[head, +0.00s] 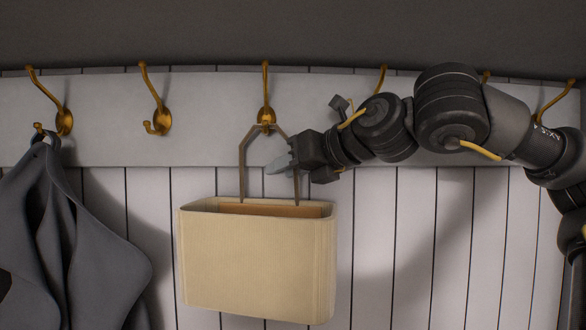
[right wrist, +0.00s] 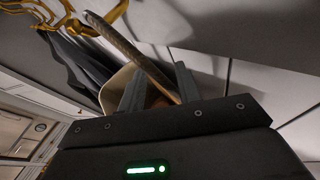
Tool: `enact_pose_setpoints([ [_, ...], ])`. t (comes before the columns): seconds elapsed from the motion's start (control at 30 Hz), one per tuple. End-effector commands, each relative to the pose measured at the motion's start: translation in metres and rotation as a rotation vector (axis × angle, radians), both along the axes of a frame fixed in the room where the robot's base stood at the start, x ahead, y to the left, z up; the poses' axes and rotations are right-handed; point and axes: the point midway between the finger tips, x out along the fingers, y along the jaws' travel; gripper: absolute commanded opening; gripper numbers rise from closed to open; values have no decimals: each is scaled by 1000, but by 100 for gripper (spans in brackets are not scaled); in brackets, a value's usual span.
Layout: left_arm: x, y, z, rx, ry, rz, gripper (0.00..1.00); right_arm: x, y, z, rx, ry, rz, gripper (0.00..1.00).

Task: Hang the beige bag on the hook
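The beige bag (head: 255,260) is upright against the panelled wall below the middle gold hook (head: 266,112). The top of its brown handle (head: 242,165) meets the lower prong of that hook and appears to rest over it. My right gripper (head: 281,165) is at the right side of the handle, above the bag's rim. In the right wrist view its two fingers (right wrist: 160,88) stand apart, with the handle strap (right wrist: 130,45) running between them, nearer one finger. Part of the beige bag (right wrist: 115,88) shows behind the fingers. My left gripper is not in view.
More gold hooks line the pale rail (head: 210,100), including an empty hook (head: 157,110) left of the bag. A dark grey garment (head: 75,240) hangs from the far-left hook. My right arm covers part of the rail's right side. Wall below that arm is clear.

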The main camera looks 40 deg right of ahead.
Motion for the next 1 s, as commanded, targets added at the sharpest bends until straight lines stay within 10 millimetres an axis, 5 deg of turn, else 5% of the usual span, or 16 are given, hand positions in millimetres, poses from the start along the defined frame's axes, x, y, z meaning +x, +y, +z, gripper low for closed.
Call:
enact_pose_setpoints([
  [0.27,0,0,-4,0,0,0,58,-5,0,-1,-1,2,1,34],
  [0.7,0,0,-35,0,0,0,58,-81,-6,22,0,-4,-1,34],
  [1.0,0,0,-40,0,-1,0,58,-103,-8,32,0,0,-1,34],
])
